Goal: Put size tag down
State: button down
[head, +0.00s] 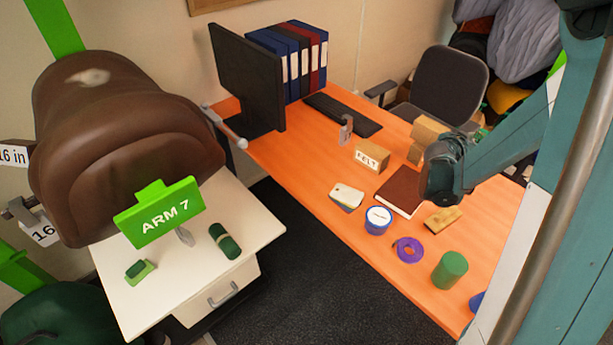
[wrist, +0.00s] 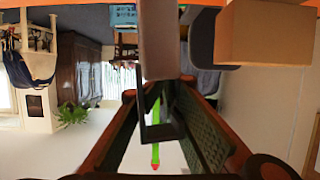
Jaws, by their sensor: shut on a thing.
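My gripper shows in the wrist view (wrist: 166,88), its two green-padded fingers closing from both sides on a flat grey piece (wrist: 160,45) with a dark frame-like part below. No writing shows on this piece, so I cannot tell whether it is the size tag. In the head view the dark end of my arm (head: 442,170) is above the right part of the orange desk (head: 330,185); the fingers and held piece are not clearly seen there. Plates reading "16 in" (head: 14,155) and "16" (head: 43,233) are at the left edge, beside the brown saddle (head: 120,140).
The desk holds a FELT block (head: 371,156), a brown book (head: 400,190), a blue-and-white tub (head: 378,220), purple tape (head: 408,250) and a green cylinder (head: 450,270). A green ARM 7 sign (head: 160,213) stands over the white cabinet (head: 265,228). The desk's near-left strip is clear.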

jog(key=shift+a, duration=0.1)
jog(key=w+a+f+n+t+y, duration=0.1)
jog(key=w+a+n+y, duration=0.15)
jog(key=a, duration=1.25)
jog(key=w+a+f+n+t+y+b, duration=0.1)
jog(key=w+a+n+t+y, duration=0.15)
jog(key=a, duration=1.25)
jog(key=w+a+f+n+t+y, duration=0.1)
jog(key=w+a+n+y, duration=0.15)
jog(key=a, duration=1.25)
jog(key=s+a+f+n+y, duration=0.1)
jog(key=a+f, duration=0.3)
jog(key=a, duration=1)
jog(key=s+a+f+n+y+b, duration=0.1)
jog(key=s+a+f+y, duration=0.1)
jog(key=a, duration=1.2)
jog(key=s+a+f+n+y+b, duration=0.1)
jog(key=a+f, duration=0.4)
jog(key=a, duration=1)
jog(key=shift+s+f+y, duration=0.35)
jog(key=shift+s+y, duration=0.1)
jog(key=shift+s, duration=0.6)
jog(key=shift+f+g, duration=0.1)
jog(key=shift+g, duration=0.15)
notch_tip(320, 180, down, 6)
jog(key=b, duration=0.2)
jog(key=shift+d, duration=0.1)
